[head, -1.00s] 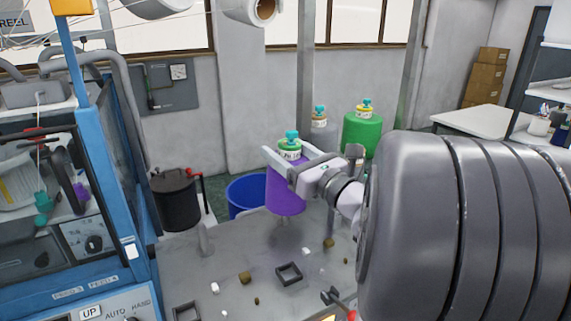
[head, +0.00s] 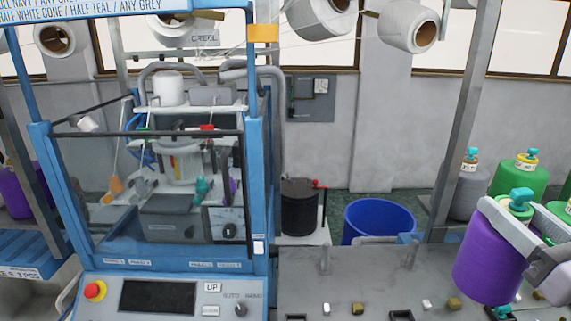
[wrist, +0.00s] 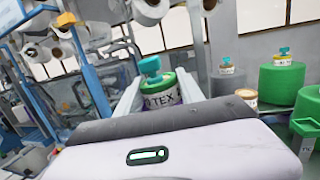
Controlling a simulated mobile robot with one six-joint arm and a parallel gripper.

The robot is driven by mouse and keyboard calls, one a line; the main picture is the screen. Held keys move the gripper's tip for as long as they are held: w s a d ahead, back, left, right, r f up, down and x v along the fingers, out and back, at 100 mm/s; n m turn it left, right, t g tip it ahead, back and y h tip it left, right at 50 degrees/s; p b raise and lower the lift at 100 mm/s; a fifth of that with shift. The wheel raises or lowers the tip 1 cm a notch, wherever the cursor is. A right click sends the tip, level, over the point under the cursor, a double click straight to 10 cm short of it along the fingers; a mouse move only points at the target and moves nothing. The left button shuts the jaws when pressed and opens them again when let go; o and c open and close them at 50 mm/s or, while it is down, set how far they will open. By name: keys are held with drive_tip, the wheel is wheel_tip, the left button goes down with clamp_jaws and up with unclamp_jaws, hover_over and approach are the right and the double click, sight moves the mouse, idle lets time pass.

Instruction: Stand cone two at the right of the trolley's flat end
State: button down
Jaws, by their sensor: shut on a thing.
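My gripper (head: 518,222) is shut on a purple cone (head: 488,265) with a green top and a teal knob. The cone hangs roughly upright, slightly tilted, over the right side of a grey flat top (head: 350,282), likely the trolley's. Its bottom overlaps small parts on that top, and I cannot tell if it touches. In the wrist view the fingers stand either side of the cone's green and purple upper part (wrist: 160,93), with a label reading "TEX". A grey cone (head: 470,192) and a green cone (head: 518,178), both with labelled tops, stand behind it.
A blue knitting machine (head: 258,190) stands at left with a control panel. A black bin (head: 299,208) and a blue tub (head: 378,218) stand behind the grey top. Short posts (head: 325,258), small square frames and loose bits are on that top. Its middle is mostly clear.

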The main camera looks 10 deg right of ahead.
drive_tip(key=shift+s, duration=0.75)
drive_tip(key=shift+r, duration=0.15)
wheel_tip(320, 180, up, 14)
drive_tip(key=a+p, duration=0.1)
drive_tip(key=p, duration=1.1)
drive_tip(key=shift+s+f, duration=0.1)
drive_tip(key=shift+f, duration=0.1)
